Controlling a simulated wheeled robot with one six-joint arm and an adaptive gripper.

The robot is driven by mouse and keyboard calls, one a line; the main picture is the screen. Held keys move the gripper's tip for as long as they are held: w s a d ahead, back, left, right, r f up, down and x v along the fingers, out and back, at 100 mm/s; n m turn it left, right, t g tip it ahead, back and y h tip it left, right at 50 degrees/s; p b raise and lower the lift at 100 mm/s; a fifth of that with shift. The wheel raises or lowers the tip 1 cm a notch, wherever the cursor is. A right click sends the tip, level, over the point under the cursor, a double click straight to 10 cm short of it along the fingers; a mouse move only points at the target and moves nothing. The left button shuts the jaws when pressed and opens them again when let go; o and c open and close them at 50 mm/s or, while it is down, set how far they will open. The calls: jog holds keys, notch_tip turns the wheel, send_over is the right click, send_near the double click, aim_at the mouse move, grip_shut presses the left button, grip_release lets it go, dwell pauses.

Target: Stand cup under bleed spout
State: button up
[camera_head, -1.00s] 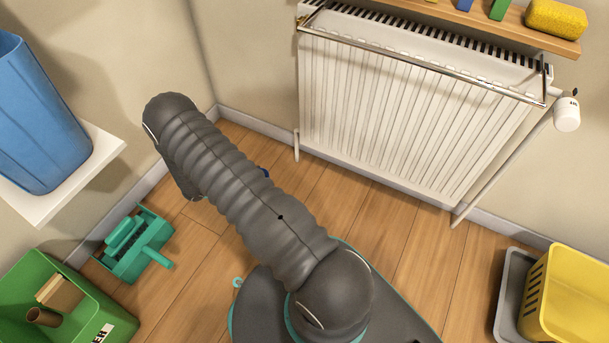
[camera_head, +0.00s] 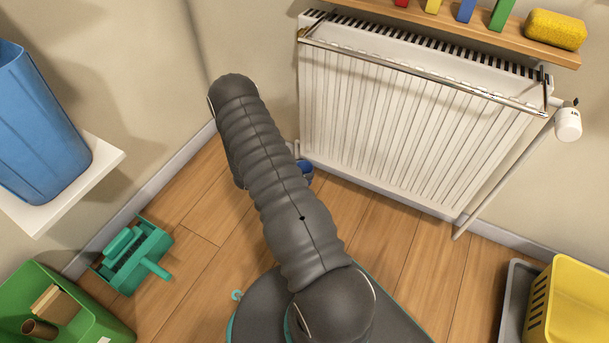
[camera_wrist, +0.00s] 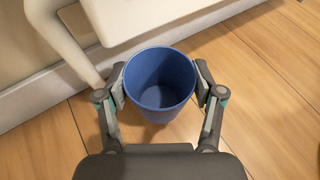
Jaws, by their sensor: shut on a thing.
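A blue cup (camera_wrist: 160,88) is upright and looks empty in the wrist view. My gripper (camera_wrist: 160,90) is shut on it, with one finger pad against each side. In the head view a small part of the blue cup (camera_head: 306,168) shows just right of my arm, close to the radiator's lower left corner. My gripper is hidden behind my arm there. The white radiator (camera_head: 410,120) hangs on the wall. Its lower left part and a white pipe show at the top left of the wrist view, close to the cup. I cannot make out the bleed spout.
A shelf (camera_head: 470,22) with coloured blocks and a yellow sponge is above the radiator. A blue bin (camera_head: 38,125) stands on a white ledge at left. A teal dustpan set (camera_head: 130,258), a green box (camera_head: 75,325) and a yellow basket (camera_head: 575,305) are on the floor.

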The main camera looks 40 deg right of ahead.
jog(key=shift+d+f+b, duration=0.15)
jog(key=shift+f+b, duration=0.05)
jog(key=shift+f, duration=0.7)
jog(key=shift+d+f+b, duration=0.15)
jog(key=shift+f+b, duration=0.05)
jog(key=shift+f, duration=0.65)
jog(key=shift+s+f, duration=0.1)
jog(key=shift+f, duration=0.05)
jog(key=o, duration=1)
jog(key=shift+o, duration=0.2)
